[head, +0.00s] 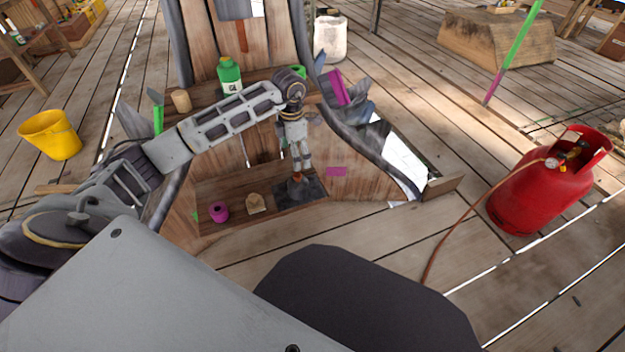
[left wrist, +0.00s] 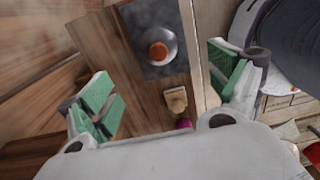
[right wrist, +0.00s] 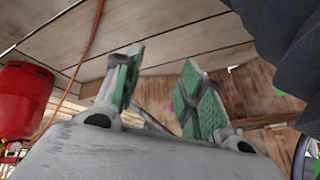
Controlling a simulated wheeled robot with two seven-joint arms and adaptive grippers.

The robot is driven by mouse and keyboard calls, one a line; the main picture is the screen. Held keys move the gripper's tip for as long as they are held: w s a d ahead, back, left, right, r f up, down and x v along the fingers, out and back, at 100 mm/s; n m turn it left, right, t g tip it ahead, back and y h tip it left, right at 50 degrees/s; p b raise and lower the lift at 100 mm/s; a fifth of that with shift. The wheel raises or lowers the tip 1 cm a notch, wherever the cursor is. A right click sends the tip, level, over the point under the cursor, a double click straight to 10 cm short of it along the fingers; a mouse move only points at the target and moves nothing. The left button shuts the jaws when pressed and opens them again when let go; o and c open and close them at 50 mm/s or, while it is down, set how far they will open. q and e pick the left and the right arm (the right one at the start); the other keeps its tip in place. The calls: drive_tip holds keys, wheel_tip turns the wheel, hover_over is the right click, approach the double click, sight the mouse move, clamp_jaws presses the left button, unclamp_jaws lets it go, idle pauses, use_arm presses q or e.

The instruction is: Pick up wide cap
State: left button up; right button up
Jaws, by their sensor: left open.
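A round grey metal piece with an orange-brown top (left wrist: 158,47), which looks like the wide cap, sits on a dark square mat (left wrist: 150,15) in the left wrist view. In the head view the cap (head: 296,183) is partly hidden under my left gripper (head: 301,166). My left gripper points down just above it, open and empty. In the left wrist view its green-padded fingers (left wrist: 165,88) are wide apart, with the cap beyond the tips. My right gripper (right wrist: 163,85) shows only in the right wrist view, its fingers apart with nothing between them.
A small wooden block (head: 255,203) and a magenta ring (head: 219,211) lie left of the mat on the low wooden shelf (head: 240,180). A green bottle (head: 230,76) stands on the upper ledge. A red gas cylinder (head: 540,185) with a hose stands on the right.

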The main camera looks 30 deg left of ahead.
sight(298, 181)
use_arm(q)
drive_tip(key=shift+w+a+r, duration=0.1)
drive_tip(key=shift+w+r, duration=0.05)
drive_tip(key=shift+w, duration=0.1)
use_arm(e)
drive_tip(key=shift+w+r, duration=0.1)
drive_tip(key=shift+r, duration=0.1)
use_arm(q)
wheel_tip(298, 181, down, 8)
drive_tip(key=b, duration=0.2)
drive_tip(key=shift+r+b, duration=0.2)
drive_tip(key=shift+b, duration=0.1)
drive_tip(key=shift+f, duration=0.5)
use_arm(e)
drive_tip(key=shift+m+t+y, duration=0.3)
drive_tip(key=shift+t+y, duration=0.1)
drive_tip(key=shift+t, duration=0.2)
drive_tip(key=shift+w+a+f, duration=0.1)
drive_tip(key=shift+a+f, duration=0.1)
drive_tip(key=shift+f, duration=1.15)
drive_tip(key=shift+a+f, duration=0.2)
drive_tip(key=shift+f, duration=1.1)
use_arm(q)
drive_tip(key=shift+f, duration=0.15)
use_arm(e)
drive_tip(key=shift+f, duration=0.1)
